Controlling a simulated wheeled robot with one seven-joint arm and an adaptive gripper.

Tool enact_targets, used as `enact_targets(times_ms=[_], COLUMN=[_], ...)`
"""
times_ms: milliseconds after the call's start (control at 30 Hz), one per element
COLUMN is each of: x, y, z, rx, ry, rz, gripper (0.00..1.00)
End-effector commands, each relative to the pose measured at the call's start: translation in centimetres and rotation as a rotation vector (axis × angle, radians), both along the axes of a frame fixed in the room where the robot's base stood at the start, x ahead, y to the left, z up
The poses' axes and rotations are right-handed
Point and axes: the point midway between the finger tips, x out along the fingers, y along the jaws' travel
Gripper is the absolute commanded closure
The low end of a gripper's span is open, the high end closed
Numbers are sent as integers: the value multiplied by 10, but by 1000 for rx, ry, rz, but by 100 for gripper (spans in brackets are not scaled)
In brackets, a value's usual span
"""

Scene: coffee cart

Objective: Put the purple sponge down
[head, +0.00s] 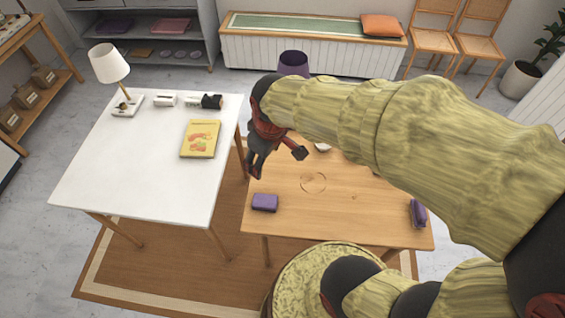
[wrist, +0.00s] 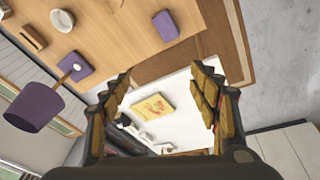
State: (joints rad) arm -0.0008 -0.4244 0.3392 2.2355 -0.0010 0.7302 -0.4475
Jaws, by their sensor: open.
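A purple block (head: 265,202), which looks like the sponge, lies flat on the wooden table (head: 345,215) near its front left corner. It also shows in the wrist view (wrist: 165,25), near the table edge. A second purple item (head: 418,213) sits at the table's right edge; I cannot tell whether it is a sponge too. My gripper (head: 275,162) is open and empty, raised by the left side of the wooden table, apart from the purple block. In the wrist view my open fingers (wrist: 163,78) point toward the white table, with nothing between them.
The white table (head: 130,180) on the left bears a yellow book (head: 201,139) and a white lamp (head: 108,65). A purple-shaded lamp (wrist: 35,108) and a white bowl (wrist: 62,19) stand on the wooden table. My arm hides much of that table in the head view.

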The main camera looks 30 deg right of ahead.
Motion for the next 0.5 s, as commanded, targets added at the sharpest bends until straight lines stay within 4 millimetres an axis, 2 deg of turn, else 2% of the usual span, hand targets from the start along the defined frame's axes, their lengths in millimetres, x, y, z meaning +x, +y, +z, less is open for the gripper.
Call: enact_targets(times_ms=[33,100,200,333,500], x=[-15,-36,-65,-90,-103], y=[0,0,0,0,0], z=[28,55,82,100,106], rx=[19,51,97,143,167], ry=[-51,-100,-159,-207,-227], rz=[-66,-160,-272,-371,-419], gripper=[39,39,39,39,39])
